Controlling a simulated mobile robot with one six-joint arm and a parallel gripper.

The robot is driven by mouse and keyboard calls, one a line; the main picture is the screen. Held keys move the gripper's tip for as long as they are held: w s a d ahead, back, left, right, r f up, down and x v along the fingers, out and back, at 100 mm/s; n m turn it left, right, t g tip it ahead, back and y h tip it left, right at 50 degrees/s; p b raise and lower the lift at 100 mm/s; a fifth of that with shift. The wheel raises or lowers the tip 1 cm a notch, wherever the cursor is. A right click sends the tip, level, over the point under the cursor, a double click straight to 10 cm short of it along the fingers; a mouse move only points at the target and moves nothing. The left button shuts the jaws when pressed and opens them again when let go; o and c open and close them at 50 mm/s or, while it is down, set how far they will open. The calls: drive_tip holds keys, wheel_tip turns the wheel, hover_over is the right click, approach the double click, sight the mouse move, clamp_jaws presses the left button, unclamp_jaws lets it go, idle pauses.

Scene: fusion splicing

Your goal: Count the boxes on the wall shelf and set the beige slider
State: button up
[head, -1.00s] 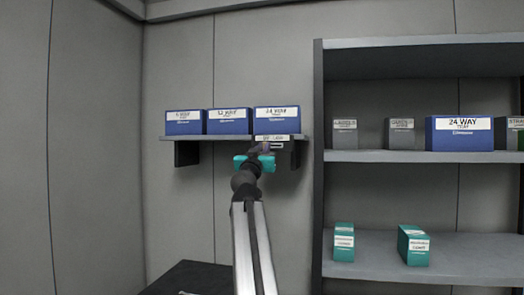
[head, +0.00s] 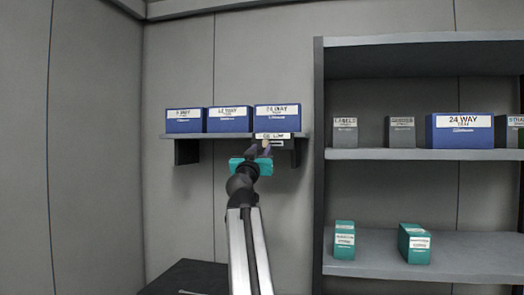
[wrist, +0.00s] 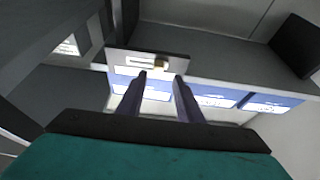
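Three blue boxes, the left (head: 185,121), the middle (head: 229,120) and the right (head: 277,118), stand side by side on the wall shelf (head: 200,137). A small label plate (head: 273,136) is at the shelf's right front. In the wrist view, a grey panel (wrist: 116,58) on the shelf carries a pale strip and the small beige slider (wrist: 160,62), towards the strip's right end. My gripper (wrist: 161,76) is open and empty, its two fingertips apart just short of the panel. In the head view my gripper (head: 259,150) is just below the plate, partly hiding the panel.
A tall grey rack (head: 318,200) stands to the right, holding grey boxes, a blue 24 WAY box (head: 460,131) and two teal boxes (head: 344,240) (head: 414,243). A dark surface (head: 190,277) is low in front. The wall left of the shelf is bare.

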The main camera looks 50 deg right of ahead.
drive_tip(key=b+v, duration=0.2)
drive_tip(key=v, duration=0.8)
drive_tip(key=shift+s+a, duration=0.1)
idle(0.5)
